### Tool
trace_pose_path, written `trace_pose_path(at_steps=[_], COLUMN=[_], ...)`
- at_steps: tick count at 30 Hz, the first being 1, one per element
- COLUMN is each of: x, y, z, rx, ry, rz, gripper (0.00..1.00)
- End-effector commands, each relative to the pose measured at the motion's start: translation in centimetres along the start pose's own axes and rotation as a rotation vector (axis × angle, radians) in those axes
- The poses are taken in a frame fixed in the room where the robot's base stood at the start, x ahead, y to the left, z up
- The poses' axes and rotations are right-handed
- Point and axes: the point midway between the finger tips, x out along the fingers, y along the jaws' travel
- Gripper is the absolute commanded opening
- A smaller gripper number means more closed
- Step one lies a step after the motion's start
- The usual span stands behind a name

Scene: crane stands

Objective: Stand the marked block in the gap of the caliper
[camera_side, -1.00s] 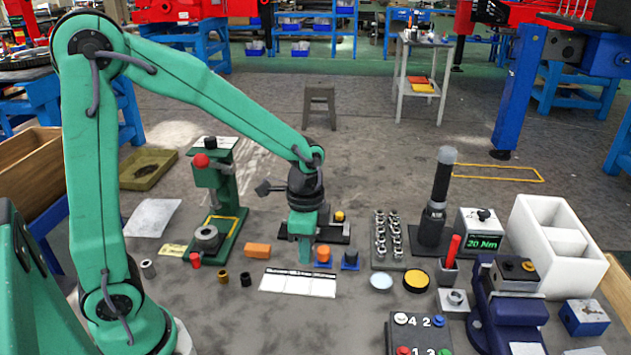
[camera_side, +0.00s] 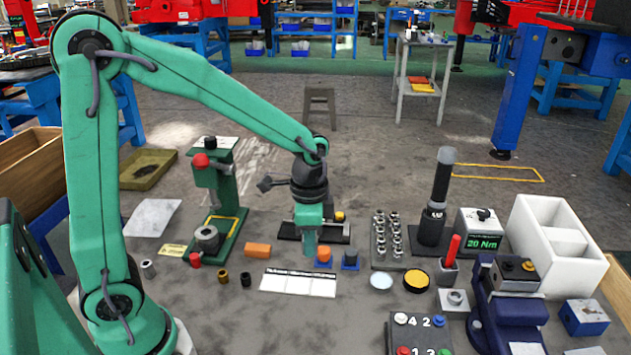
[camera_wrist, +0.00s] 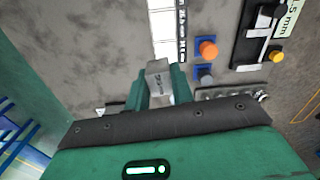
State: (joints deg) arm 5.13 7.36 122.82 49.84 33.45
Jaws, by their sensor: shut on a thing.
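My gripper (camera_side: 310,243) is above the bench, shut on a block. In the wrist view the marked block (camera_wrist: 158,80) is small and grey with dark marks on its face, held between the two green fingers of my gripper (camera_wrist: 162,86). In the side view the block is hard to make out. The caliper (camera_side: 338,234) is a black-based device behind my gripper, partly hidden by it. In the wrist view the caliper (camera_wrist: 262,30) lies at the upper right, with a yellow knob and a readout ending in "mm". The held block is apart from it.
A blue stand with an orange top (camera_side: 324,257) and a blue stand with a dark top (camera_side: 350,260) are close right of my gripper. A white card strip (camera_side: 298,283) lies in front. An orange block (camera_side: 257,249) is to the left, a metal-parts rack (camera_side: 387,243) to the right.

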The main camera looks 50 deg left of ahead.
Motion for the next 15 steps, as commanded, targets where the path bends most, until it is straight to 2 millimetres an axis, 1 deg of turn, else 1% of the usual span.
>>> trace_pose_path(at_steps=[9, 15], x=[-3.4, -5.5], y=[-3.1, -4.8], z=[-1.5, -2.0], rx=[-0.331, -0.536], ry=[0.004, 0.003], rz=[-0.002, -0.001], gripper=[0.00, 0.00])
